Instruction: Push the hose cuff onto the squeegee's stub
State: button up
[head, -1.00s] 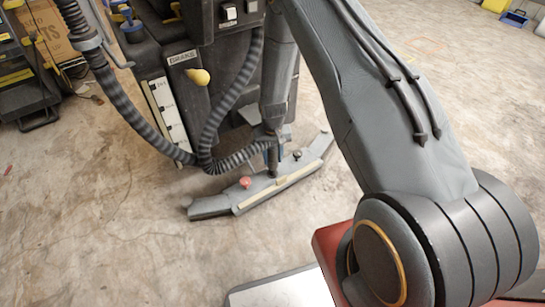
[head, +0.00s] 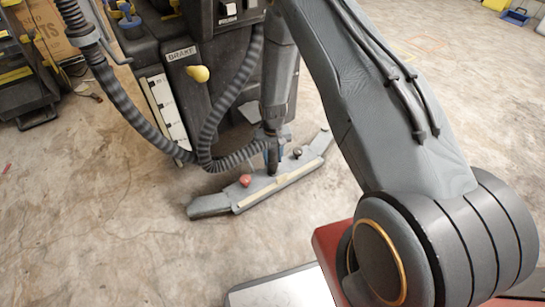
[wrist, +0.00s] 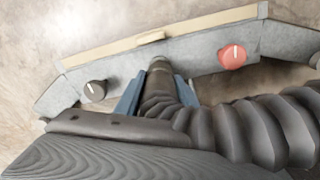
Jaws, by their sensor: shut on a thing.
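The grey squeegee (head: 222,204) lies on the floor in the head view, with a red knob and a dark knob. It spans the top of the wrist view (wrist: 205,50). My gripper (head: 272,146) points down over its middle. In the wrist view its blue fingers (wrist: 157,92) are shut on the dark hose cuff (wrist: 160,98), one on each side. The cuff's far end is at the squeegee's middle, between the knobs. The stub is hidden there, so I cannot tell how far the cuff is over it. The ribbed hose (head: 232,158) runs from the cuff up to the left.
The dark floor machine (head: 190,95) with a yellow knob (head: 198,74) stands close behind the squeegee. Another ribbed hose run (head: 125,105) hangs at its left. A cardboard box (head: 50,25) stands at the back left. The concrete floor in front is clear.

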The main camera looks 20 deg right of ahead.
aim_at(273, 148)
jog(key=shift+f+b, duration=0.9)
jog(key=shift+f, duration=0.95)
jog(key=o, duration=1.2)
jog(key=shift+c, duration=0.2)
jog(key=shift+r+p, duration=1.5)
jog(key=shift+r, duration=2.4)
